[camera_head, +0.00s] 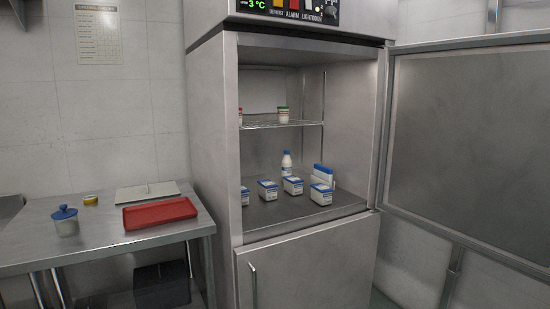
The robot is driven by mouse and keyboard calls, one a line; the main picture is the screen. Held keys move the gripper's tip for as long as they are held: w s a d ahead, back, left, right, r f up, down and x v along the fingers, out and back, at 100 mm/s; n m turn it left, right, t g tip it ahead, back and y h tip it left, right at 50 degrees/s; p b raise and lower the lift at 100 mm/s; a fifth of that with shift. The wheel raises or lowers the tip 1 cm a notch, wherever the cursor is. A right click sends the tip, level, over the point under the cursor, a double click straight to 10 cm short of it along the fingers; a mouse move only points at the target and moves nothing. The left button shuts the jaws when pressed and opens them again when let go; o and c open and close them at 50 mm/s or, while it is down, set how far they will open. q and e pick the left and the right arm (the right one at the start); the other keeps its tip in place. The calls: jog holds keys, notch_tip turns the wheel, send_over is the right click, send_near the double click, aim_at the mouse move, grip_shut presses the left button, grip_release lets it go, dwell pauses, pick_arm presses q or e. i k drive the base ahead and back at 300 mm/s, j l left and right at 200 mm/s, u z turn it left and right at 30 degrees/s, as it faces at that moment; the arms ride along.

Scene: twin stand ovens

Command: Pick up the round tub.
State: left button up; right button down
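A small round tub (283,116) with a pale body and a coloured lid stands upright on the wire shelf inside the open fridge. A second small container (240,117) with a red top stands at the left end of that shelf, partly hidden by the fridge's left wall. A round jar (66,222) with a blue knobbed lid stands on the steel table at the left. I cannot tell for certain which of these is the tub named. Neither of my grippers is in view.
The fridge door (470,140) stands open to the right. Several blue-lidded boxes and a white bottle (286,163) stand on the fridge's lower floor (290,209). The table (50,255) also holds a red tray (160,213), a grey lid (130,193) and a yellow item (91,200).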

aim_at(70, 227)
jog(key=u, duration=1.25)
jog(key=i+l, duration=0.15)
jog(key=i, duration=0.35)
jog(key=i+l+u, duration=0.15)
jog(key=i, duration=0.4)
